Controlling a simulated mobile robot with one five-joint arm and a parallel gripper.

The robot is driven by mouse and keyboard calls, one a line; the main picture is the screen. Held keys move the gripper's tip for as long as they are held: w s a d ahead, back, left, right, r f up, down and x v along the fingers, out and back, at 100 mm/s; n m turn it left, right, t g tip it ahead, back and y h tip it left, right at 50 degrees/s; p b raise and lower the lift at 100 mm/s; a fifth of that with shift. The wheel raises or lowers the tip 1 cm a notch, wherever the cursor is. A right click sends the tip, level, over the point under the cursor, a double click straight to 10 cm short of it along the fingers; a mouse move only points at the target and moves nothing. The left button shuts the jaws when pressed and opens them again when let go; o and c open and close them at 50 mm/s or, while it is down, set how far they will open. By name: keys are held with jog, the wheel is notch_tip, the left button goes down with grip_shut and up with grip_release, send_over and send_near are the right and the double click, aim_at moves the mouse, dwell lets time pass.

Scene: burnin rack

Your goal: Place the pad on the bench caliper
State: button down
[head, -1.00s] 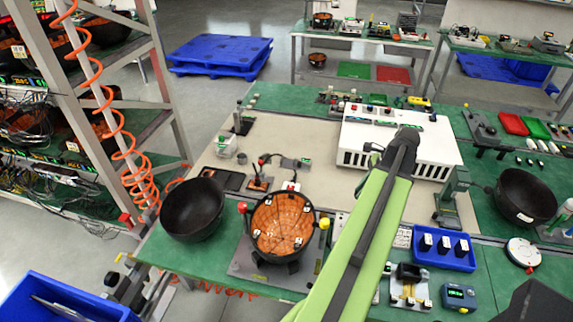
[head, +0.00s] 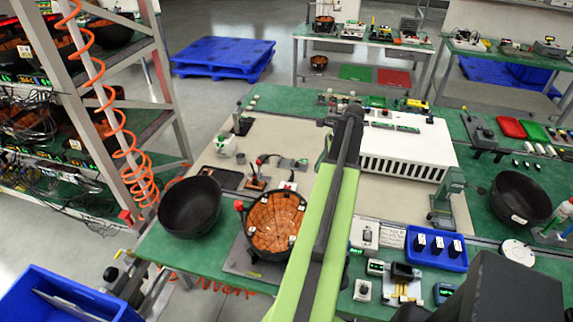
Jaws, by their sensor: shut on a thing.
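No pad that I can pick out shows in this view. My green and black arm rises from the bottom edge and ends near the white vented box. My gripper is not visible; it is hidden behind or beyond the arm, so what it holds cannot be seen.
The white vented box (head: 405,158) is behind. An orange-lined bowl (head: 276,222) and another black bowl (head: 189,207) stand left. Beige mat beside the arm is partly clear.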

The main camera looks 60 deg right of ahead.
jog(key=w+d+m, duration=0.2)
jog(key=w+d, duration=0.5)
jog(key=b, duration=0.7)
send_near(284, 163)
jog(key=shift+w+a+f+t+h, duration=0.3)
jog(key=shift+w+a+f, duration=0.1)
jog(key=shift+a+f, duration=0.35)
jog(key=shift+w+f, duration=0.1)
jog(key=shift+w, duration=0.35)
notch_tip(284, 163, down, 4)
jog(key=b, duration=0.4)
jog(key=shift+f, duration=0.2)
jog(key=c, duration=1.3)
grip_release()
jog(key=shift+r, duration=0.1)
jog(key=shift+r, duration=0.1)
